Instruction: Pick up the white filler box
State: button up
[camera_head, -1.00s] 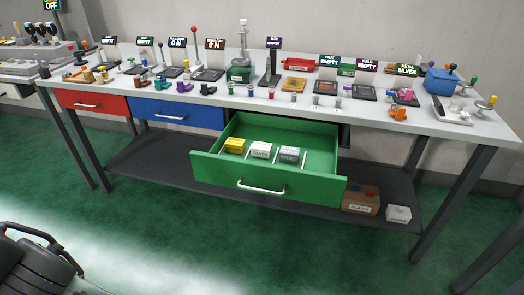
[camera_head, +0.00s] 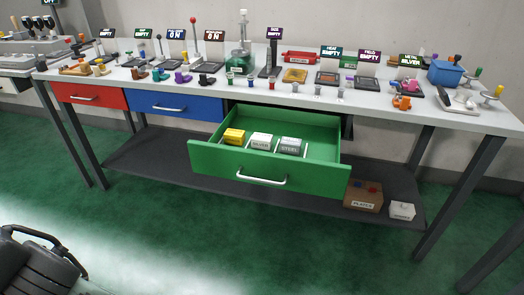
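A small white box (camera_head: 402,211) with a label too small to read sits on the dark lower shelf under the workbench, at the right. It stands right of a brown box marked PLATES (camera_head: 363,197), with a small gap between them. A dark part of my own arm, seemingly my gripper (camera_head: 42,262), shows at the lower left edge, far from the white box. Its fingertips cannot be made out, and nothing held is visible.
The grey workbench (camera_head: 200,96) above carries many small parts and signs. A table leg (camera_head: 460,198) stands right of the white box. Green floor in front is clear.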

aim_at(259, 140)
jog(key=i+l, duration=0.15)
jog(key=l, duration=0.25)
jog(key=i+l, duration=0.2)
jog(key=l, duration=0.2)
jog(key=i+l+u, duration=0.1)
jog(key=l, duration=0.3)
jog(key=i+l, duration=0.2)
jog(key=l, duration=0.2)
jog(key=i+l+u, duration=0.1)
jog(key=l, duration=0.3)
jog(key=i+l, duration=0.2)
jog(key=l, duration=0.25)
jog(key=i+l, duration=0.1)
jog(key=l, duration=0.3)
